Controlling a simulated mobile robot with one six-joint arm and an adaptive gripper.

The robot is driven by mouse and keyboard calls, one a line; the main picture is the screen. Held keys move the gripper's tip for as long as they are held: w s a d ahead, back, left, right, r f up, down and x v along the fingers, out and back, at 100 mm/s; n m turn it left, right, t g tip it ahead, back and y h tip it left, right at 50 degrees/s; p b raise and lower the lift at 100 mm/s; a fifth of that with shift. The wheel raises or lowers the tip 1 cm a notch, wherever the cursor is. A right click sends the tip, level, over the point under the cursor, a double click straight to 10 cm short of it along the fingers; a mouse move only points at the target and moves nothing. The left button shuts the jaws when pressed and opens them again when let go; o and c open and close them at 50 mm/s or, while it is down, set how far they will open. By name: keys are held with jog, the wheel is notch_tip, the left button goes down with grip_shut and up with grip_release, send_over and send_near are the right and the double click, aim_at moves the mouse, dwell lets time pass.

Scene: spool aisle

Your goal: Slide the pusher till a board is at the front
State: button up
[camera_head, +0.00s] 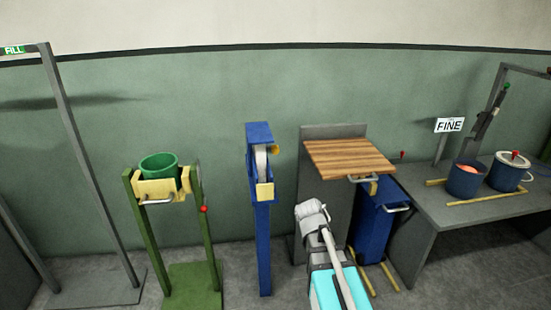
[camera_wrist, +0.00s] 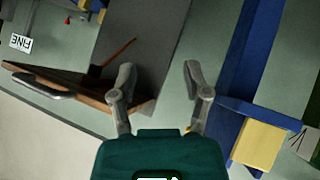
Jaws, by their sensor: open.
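A wooden slatted board (camera_head: 345,157) lies as a flat top against a grey upright panel (camera_head: 333,131), with a grey bar handle (camera_head: 362,179) at its front edge. In the wrist view the board's edge (camera_wrist: 72,86) and its handle (camera_wrist: 38,86) lie left of my gripper. My gripper (camera_wrist: 157,72) is open, its two fingers apart with nothing between them. The grey panel shows behind the fingers. I cannot tell which part is the pusher. In the head view my arm is in front of the panel and the fingers cannot be made out.
A blue post (camera_head: 263,225) with a pale disc and yellow block stands left of the board. A blue bin (camera_head: 372,232) is below it. A green stand (camera_head: 191,285) holds a green bucket (camera_head: 159,165). A grey bench (camera_head: 470,210) with two pots is right.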

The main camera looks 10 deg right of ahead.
jog(key=w+d+r+n+t+b, duration=0.2)
jog(key=w+r+n+t+b, duration=0.2)
jog(key=w+t, duration=0.4)
jog(key=n+t+y+b, duration=0.2)
jog(key=n+y+b, duration=0.1)
jog(key=n+y, duration=0.8)
send_near(276, 151)
jog(key=shift+s+d+f, duration=0.2)
jog(key=shift+s+f, duration=0.15)
jog(key=shift+s, duration=0.35)
jog(key=shift+s+d+f, duration=0.15)
jog(key=shift+s+f, duration=0.2)
jog(key=shift+s, duration=0.35)
jog(key=p+x, duration=0.1)
jog(key=x, duration=0.3)
jog(key=p+x, duration=0.1)
jog(key=x, duration=0.4)
jog(key=p+x, duration=0.1)
jog(key=x, duration=0.3)
jog(key=shift+w+r, duration=0.35)
jog(key=shift+r, duration=0.05)
